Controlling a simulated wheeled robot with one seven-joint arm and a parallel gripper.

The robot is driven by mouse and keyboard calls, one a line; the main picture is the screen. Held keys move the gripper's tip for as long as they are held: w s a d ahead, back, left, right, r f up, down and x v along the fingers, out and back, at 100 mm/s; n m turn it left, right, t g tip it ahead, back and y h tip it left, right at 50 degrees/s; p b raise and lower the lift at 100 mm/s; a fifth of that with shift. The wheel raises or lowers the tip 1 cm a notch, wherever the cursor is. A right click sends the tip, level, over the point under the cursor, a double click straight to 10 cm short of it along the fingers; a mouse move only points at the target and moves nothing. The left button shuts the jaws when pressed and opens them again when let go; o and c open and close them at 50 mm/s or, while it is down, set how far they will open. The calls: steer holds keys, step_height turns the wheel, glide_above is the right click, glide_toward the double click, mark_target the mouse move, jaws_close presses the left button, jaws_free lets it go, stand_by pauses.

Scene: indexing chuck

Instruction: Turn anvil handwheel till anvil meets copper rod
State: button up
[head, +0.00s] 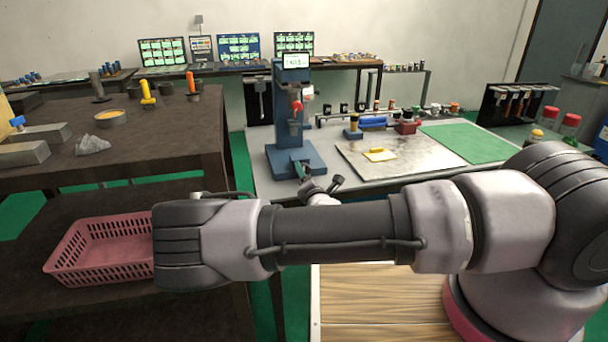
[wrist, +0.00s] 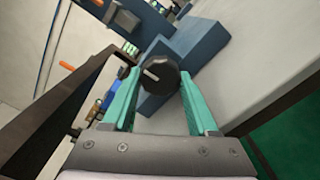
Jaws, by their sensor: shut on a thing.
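The handwheel (wrist: 160,75) is a round black knob with a pale mark on its face, on the end of a blue base (wrist: 195,50). My gripper (wrist: 157,78) has a teal finger on each side of the knob and is shut on it. In the head view the blue stand (head: 292,75) rises from its base (head: 278,160) on the bench, with a red part (head: 296,107) on its front. My gripper (head: 301,172) reaches the front of that base, where the handwheel is hidden. I cannot make out the anvil or the copper rod.
A steel plate (head: 360,165) with a yellow item (head: 380,155) lies right of the stand, with a green mat (head: 465,143) beyond. A dark table (head: 60,185) stands left, and a pink basket (head: 100,250) sits lower. A row of small items runs behind the plate.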

steer(key=m, duration=0.6)
steer(key=shift+m, duration=0.3)
steer(key=m, duration=1.2)
steer(key=shift+d+r+m, duration=0.1)
steer(key=shift+m, duration=0.2)
steer(key=m, duration=0.5)
steer(key=shift+m, duration=0.3)
steer(key=m, duration=0.5)
steer(key=shift+d, duration=0.1)
steer(key=m, duration=0.6)
steer(key=shift+m, duration=0.3)
steer(key=m, duration=1.1)
steer(key=shift+f+m, duration=0.2)
steer(key=shift+m, duration=0.2)
